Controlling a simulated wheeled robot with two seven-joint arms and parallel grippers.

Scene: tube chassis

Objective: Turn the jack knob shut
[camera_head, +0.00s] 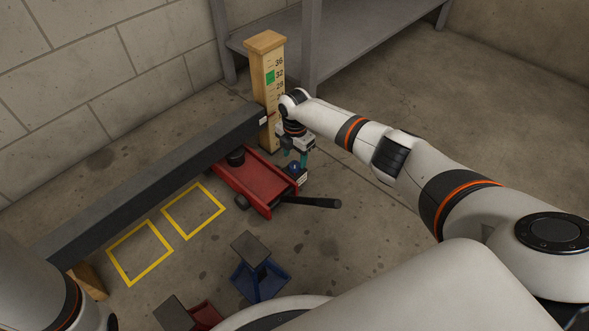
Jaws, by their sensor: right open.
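A red floor jack (243,182) sits on the concrete floor under the dark beam, with a black saddle (235,158) at its far end and a black handle (315,202) sticking out to the right.
A long dark beam (160,180) runs beside a wooden post (268,75) marked with a number scale and a green band. Two yellow floor squares (140,252) are empty. A blue jack stand (260,272) and a red one (205,317) stand nearer. A grey shelf (345,35) is behind.

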